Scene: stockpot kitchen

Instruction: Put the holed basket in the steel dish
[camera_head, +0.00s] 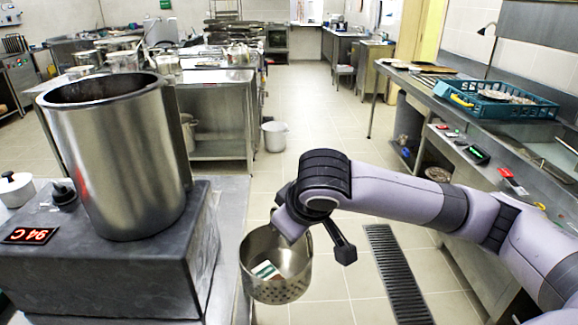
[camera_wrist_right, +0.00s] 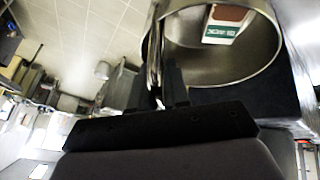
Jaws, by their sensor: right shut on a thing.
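The holed basket (camera_head: 282,290) is a round steel vessel with small holes around its lower wall. It hangs roughly upright from my right gripper, low in the middle of the head view. My right gripper (camera_wrist_right: 170,92) is shut on the basket's rim, and the basket's inside (camera_wrist_right: 262,62) shows in the wrist view. In the head view my wrist hides most of the fingers. A small white, green and brown pack (camera_head: 266,270) lies inside the basket and shows in the wrist view too (camera_wrist_right: 228,22). My left gripper is not in view.
A tall steel stockpot (camera_head: 125,165) stands on a dark heater block (camera_head: 110,275) reading 94 C at left. The right counter holds a blue crate (camera_head: 497,104). A bucket (camera_head: 274,136) stands on the floor behind. A drain grate (camera_head: 397,275) lies right of the basket.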

